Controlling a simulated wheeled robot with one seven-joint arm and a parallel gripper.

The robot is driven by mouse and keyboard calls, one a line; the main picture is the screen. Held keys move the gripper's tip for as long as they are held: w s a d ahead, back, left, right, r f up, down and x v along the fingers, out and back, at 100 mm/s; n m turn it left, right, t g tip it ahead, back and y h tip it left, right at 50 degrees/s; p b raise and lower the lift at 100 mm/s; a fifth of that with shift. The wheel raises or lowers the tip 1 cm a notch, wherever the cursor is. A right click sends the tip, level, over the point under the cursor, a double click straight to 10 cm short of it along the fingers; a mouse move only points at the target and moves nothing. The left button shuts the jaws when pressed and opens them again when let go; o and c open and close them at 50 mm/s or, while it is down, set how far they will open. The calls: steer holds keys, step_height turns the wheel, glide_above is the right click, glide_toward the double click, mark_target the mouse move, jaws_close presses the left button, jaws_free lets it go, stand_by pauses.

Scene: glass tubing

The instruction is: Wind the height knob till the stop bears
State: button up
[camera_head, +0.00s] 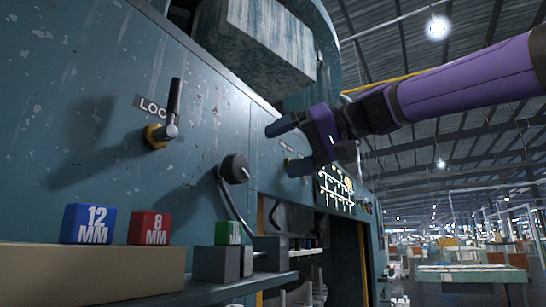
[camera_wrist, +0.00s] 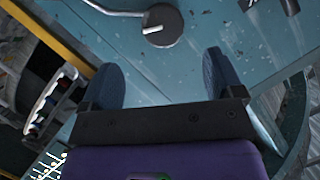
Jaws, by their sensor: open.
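A round black knob (camera_head: 234,168) with a bent grey rod below it sits on the worn teal machine panel (camera_head: 75,120). It looks like the height knob, but I cannot read a label for it. In the wrist view the knob (camera_wrist: 164,27) lies beyond my fingertips, roughly between them, with a pale rod across it. My gripper (camera_head: 291,146) is open and empty, to the right of the knob and apart from it. Its two blue fingers also show in the wrist view (camera_wrist: 165,72). I cannot make out the stop.
A black lever (camera_head: 174,100) on a brass nut stands left, beside a partly hidden "LOC" label. A large worn block (camera_head: 262,40) overhangs above.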

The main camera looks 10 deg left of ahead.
mark_target(242, 167)
steer(key=a+f+n, duration=0.1)
steer(key=a, duration=0.2)
steer(key=w+a+f+n+t+h, duration=0.1)
steer(key=a+n, duration=0.1)
steer(key=a, duration=0.1)
steer(key=a+f+n+t, duration=0.1)
steer(key=a, duration=0.3)
steer(key=shift+w+n+h, duration=0.3)
steer(key=shift+n, duration=0.1)
steer(key=c, duration=0.9)
steer(key=shift+m, duration=0.3)
